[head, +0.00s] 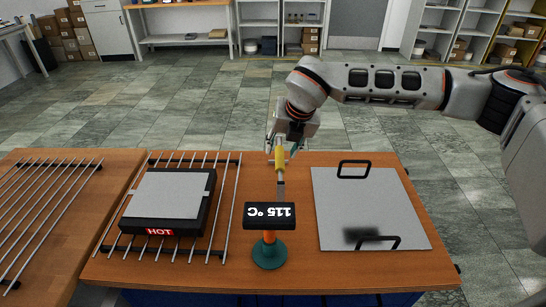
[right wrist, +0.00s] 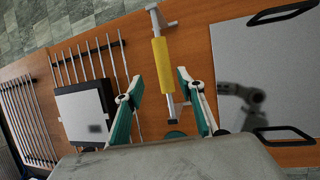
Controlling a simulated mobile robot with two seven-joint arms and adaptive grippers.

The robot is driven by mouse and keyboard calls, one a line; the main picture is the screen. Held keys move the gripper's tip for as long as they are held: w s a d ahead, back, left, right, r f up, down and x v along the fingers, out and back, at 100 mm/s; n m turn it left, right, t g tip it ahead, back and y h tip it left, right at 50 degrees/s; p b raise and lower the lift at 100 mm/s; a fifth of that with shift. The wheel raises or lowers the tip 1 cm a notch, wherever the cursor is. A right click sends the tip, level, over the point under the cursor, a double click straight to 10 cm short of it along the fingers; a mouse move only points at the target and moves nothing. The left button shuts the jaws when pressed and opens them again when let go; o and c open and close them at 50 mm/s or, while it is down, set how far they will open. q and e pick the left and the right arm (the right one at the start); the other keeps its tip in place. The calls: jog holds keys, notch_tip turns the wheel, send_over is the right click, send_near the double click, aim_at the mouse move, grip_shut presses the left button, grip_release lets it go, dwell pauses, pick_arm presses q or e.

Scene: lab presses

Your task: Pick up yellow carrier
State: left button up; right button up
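The yellow carrier (head: 280,160) is a bar with a yellow grip and grey metal ends, at the middle of the wooden table toward its far edge. Its yellow grip also shows in the right wrist view (right wrist: 162,64), with a wider grey end at the top. My right gripper (head: 285,143) is above the far part of the carrier. In the right wrist view, its two green-and-grey fingers (right wrist: 158,77) are spread, with the carrier between them in the picture and gaps on both sides. Whether the fingers are down at the grip's height is unclear. My left gripper is out of view.
A temperature display (head: 269,216) reading 115 °C upside down stands in front of the carrier. Left is a block marked HOT (head: 166,202) with a pale top, on a rod rack (head: 226,215). Right is a grey plate (head: 360,205) with two black handles. Another rod rack (head: 40,205) lies far left.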

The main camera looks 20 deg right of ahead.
aim_at(281, 156)
jog(key=shift+x, duration=1.1)
jog(key=x, duration=0.3)
jog(key=p+x, duration=0.1)
jog(key=x, duration=0.1)
jog(key=shift+d+f, duration=0.1)
jog(key=shift+d, duration=0.3)
grip_shut()
jog(key=shift+w, duration=0.15)
